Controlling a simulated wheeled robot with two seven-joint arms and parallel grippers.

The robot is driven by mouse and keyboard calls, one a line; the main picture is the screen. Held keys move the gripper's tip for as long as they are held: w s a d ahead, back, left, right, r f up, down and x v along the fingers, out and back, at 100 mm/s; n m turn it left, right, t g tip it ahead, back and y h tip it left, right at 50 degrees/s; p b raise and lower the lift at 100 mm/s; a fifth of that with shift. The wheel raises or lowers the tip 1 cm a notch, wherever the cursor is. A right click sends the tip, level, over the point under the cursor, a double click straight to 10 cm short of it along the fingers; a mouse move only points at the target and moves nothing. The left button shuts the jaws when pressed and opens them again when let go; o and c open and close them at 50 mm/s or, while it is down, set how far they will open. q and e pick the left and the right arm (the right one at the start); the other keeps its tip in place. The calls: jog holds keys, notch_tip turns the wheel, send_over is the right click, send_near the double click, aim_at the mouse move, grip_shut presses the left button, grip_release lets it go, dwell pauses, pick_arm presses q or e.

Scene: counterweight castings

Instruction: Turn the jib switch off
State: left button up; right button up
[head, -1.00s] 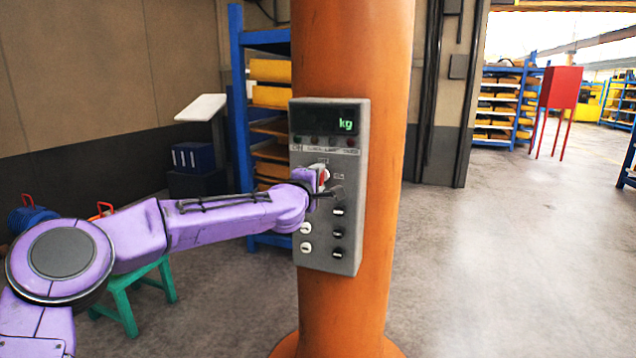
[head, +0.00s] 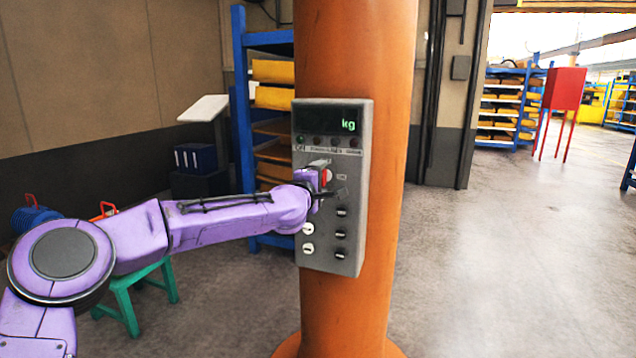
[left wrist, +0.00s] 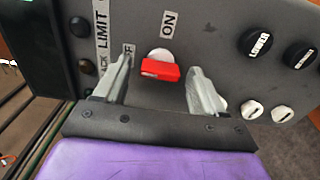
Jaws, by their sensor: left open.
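The jib switch has a red handle (left wrist: 161,70) on a round white base. It sits on a grey control box (head: 343,258) fixed to an orange column. In the left wrist view an ON label (left wrist: 170,22) lies above the handle, and an OFF label (left wrist: 129,49) at its left is partly covered by a finger. My left gripper (head: 326,184) is at the box front, its fingers open on either side of the red handle with gaps showing. In the head view the gripper partly hides the switch. My right gripper is not in view.
The box also carries a display (head: 328,118) reading kg, a row of small lamps, and several black and white knobs (head: 308,229) below the switch. The orange column (head: 345,50) stands behind it. A green stool (head: 130,295) is under my left arm.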

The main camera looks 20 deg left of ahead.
pick_arm(q)
jog(key=s+b, duration=0.3)
jog(key=s, duration=0.7)
jog(key=shift+s+a, duration=0.2)
